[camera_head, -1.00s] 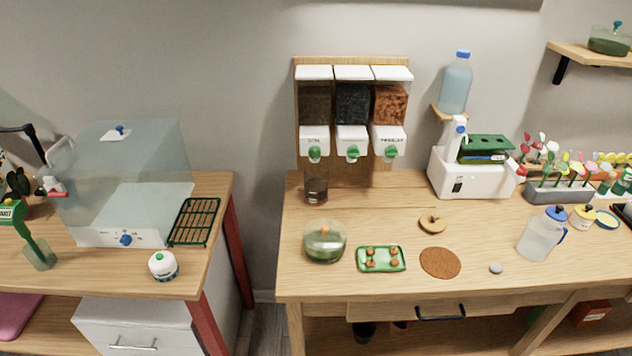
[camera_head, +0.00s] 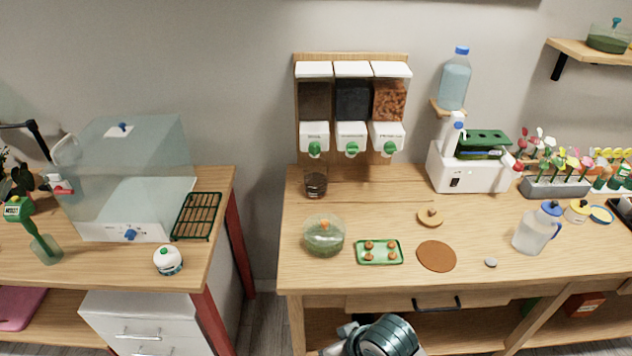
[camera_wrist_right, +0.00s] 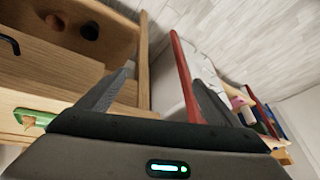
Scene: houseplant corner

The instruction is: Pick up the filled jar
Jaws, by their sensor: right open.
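A small clear glass jar (camera_head: 316,186) with dark material in it stands upright on the wooden bench, below the left dispenser (camera_head: 314,108). That dispenser has a green knob over the jar. The jar does not show in the right wrist view. My right gripper (camera_wrist_right: 162,75) is open and empty in the wrist view, its two dark fingers spread apart, well away from the jar. A part of my arm shows at the bottom of the head view, in front of the bench. My left gripper is in neither view.
A glass terrarium (camera_head: 324,238), a green tray (camera_head: 379,252) with small brown balls, a brown round mat (camera_head: 436,256) and a wooden lid (camera_head: 430,217) stand on the bench in front and right of the jar. A white machine (camera_head: 470,168) stands further right.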

